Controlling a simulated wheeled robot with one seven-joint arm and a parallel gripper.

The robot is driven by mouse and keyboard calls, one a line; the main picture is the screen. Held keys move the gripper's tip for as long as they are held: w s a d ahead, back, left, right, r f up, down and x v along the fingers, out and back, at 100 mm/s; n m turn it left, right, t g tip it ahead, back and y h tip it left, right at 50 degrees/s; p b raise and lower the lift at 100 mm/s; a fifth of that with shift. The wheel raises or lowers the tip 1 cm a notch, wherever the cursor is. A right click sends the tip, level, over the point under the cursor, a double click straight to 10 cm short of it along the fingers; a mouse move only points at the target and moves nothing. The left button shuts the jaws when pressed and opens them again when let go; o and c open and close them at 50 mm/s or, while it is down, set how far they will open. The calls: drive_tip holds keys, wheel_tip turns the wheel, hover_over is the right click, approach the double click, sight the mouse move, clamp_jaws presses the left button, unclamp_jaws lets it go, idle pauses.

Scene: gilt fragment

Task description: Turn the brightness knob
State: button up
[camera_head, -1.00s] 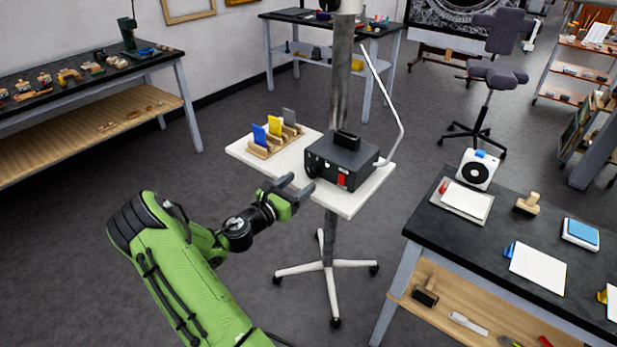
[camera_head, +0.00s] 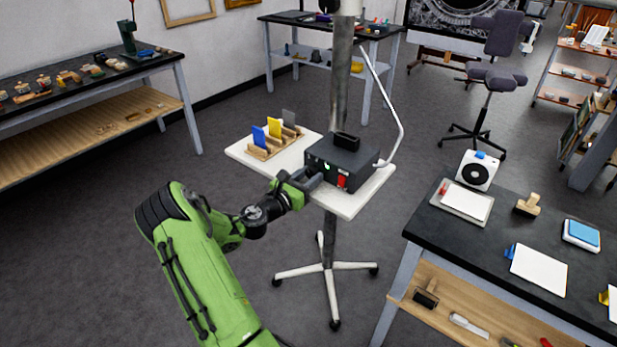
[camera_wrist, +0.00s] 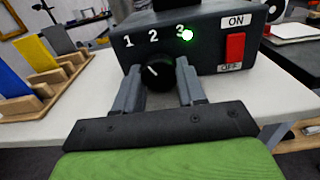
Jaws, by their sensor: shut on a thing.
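The dark control box (camera_head: 340,160) stands on a white stand top (camera_head: 352,205). In the wrist view, its front face (camera_wrist: 215,45) carries a round black knob (camera_wrist: 158,72) with a white pointer line. The numbers 1, 2, 3 arc above the knob, and a green light (camera_wrist: 187,35) glows by the 3. The pointer tilts to the upper left, roughly toward the 1. My gripper (camera_wrist: 160,85) has one finger on each side of the knob and is shut on it. In the head view my gripper (camera_head: 312,177) reaches the box's front, hiding the knob.
A red switch (camera_wrist: 236,47) marked ON and OFF sits right of the knob. A wooden rack (camera_head: 272,145) with blue, yellow and grey cards stands left of the box. A white cable arm (camera_head: 400,125) rises behind it. A black-topped table (camera_head: 460,240) stands at right.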

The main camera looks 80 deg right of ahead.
drive_tip(key=shift+m, duration=1.4)
drive_tip(key=o, duration=1.1)
drive_tip(key=p+v, duration=0.1)
drive_tip(key=v, duration=1.4)
drive_tip(key=shift+w+a, duration=0.25)
drive_tip(key=shift+a, duration=0.1)
drive_tip(key=shift+c, duration=0.2)
